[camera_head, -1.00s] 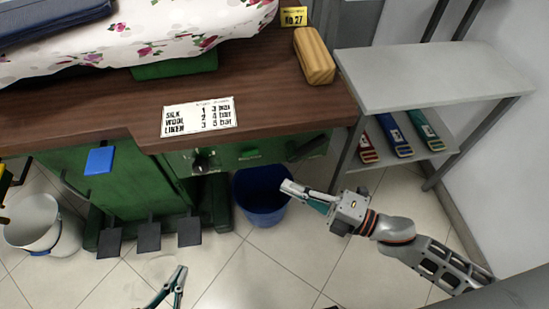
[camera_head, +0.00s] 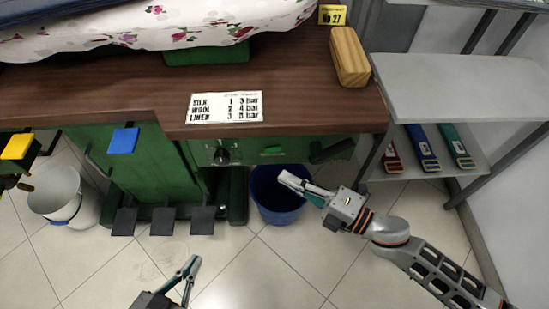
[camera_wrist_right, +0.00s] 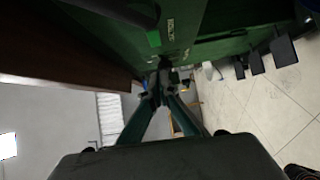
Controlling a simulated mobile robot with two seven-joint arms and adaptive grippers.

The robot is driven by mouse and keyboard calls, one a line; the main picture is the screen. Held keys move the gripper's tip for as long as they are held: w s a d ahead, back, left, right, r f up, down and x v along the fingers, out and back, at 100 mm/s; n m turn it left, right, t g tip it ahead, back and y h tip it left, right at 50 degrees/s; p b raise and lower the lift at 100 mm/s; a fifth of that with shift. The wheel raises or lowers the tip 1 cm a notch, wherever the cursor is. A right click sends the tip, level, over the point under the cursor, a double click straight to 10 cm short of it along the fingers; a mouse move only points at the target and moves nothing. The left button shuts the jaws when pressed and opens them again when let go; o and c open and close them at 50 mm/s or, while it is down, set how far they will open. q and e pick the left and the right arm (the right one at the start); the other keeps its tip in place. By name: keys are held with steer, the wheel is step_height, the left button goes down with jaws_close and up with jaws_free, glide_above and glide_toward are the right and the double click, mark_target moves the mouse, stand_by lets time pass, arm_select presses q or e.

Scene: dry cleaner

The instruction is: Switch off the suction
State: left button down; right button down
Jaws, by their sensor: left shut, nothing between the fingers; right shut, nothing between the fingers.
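The green press stand has a front panel under the wooden top. A bright green piece (camera_wrist_right: 154,38) beside a small label shows in the right wrist view; I cannot read the label. My right gripper (camera_head: 281,178) is shut and empty, just below the green switch and over the blue bin. Its fingertips in the wrist view (camera_wrist_right: 162,82) are close to the panel; contact is unclear. My left gripper (camera_head: 193,262) is shut and empty, low over the floor.
A blue bin (camera_head: 277,203) stands under the panel. A black handle (camera_head: 331,151) sticks out right of the switch. Three dark pedals (camera_head: 163,221) are at the floor. A white bucket (camera_head: 60,195) stands left, a grey shelf (camera_head: 460,88) right. Open tiles lie in front.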

mark_target(273, 149)
arm_select(q)
steer(key=shift+w+d+r+b, duration=0.35)
steer(key=shift+w+d+r, duration=0.2)
steer(key=shift+r, duration=0.1)
arm_select(e)
steer(key=shift+w+a, duration=0.55)
steer(key=shift+w, duration=0.45)
steer(key=shift+w+a, duration=0.6)
steer(key=shift+w, duration=0.4)
steer(key=shift+w+a, duration=0.55)
steer(key=shift+w, duration=0.45)
steer(key=shift+a, duration=0.1)
